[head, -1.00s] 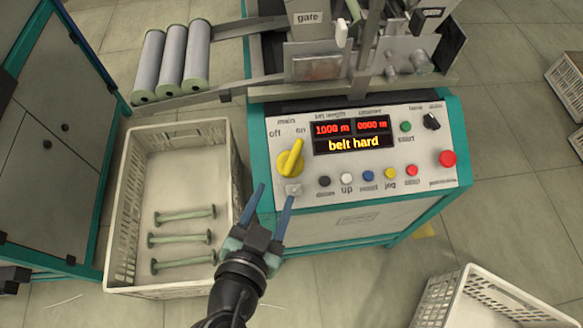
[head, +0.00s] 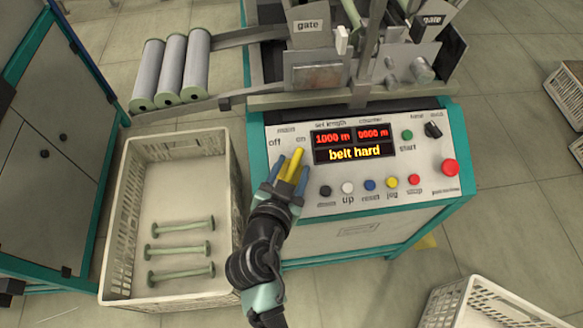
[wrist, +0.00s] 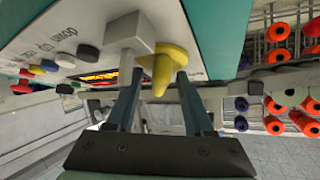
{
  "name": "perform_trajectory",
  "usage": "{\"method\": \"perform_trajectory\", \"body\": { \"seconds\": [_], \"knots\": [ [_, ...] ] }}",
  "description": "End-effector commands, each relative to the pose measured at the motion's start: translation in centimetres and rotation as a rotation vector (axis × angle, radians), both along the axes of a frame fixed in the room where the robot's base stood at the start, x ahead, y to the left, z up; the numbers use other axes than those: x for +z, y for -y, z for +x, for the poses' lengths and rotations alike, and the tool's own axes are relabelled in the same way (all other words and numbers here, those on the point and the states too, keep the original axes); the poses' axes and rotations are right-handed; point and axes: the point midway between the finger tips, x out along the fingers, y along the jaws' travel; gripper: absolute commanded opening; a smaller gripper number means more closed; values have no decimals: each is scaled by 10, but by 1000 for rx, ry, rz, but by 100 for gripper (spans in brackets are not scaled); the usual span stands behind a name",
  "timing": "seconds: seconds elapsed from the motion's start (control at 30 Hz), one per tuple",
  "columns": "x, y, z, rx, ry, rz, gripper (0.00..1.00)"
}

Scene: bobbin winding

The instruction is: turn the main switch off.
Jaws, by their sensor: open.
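The main switch (head: 294,167) is a yellow rotary knob at the left of the machine's control panel (head: 330,206), with "off" printed to its left and "on" to its right. Its handle leans toward the "on" side in the head view. My gripper (head: 285,170) is open at the knob, with its blue fingers on either side of the yellow handle. In the wrist view the yellow knob (wrist: 163,65) shows just beyond and between the fingertips (wrist: 155,80). A grey block (wrist: 130,38) sits beside it, near one finger. I cannot tell whether the fingers touch the knob.
The display (head: 355,152) reads "belt hard". Several coloured buttons, including a red one (head: 450,167), lie to the right. A crate (head: 120,220) with green bobbins (head: 180,250) stands at left. Another crate (head: 480,305) is at lower right.

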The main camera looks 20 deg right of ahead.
Motion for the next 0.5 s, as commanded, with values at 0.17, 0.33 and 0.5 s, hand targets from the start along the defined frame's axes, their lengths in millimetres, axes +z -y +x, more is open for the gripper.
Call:
{"method": "perform_trajectory", "body": {
  "seconds": [0.17,0.33,0.5],
  "knots": [
    [0,0,0,0,0,0,52],
    [0,0,0,0,0,0,29],
    [0,0,0,0,0,0,0]
  ]
}}
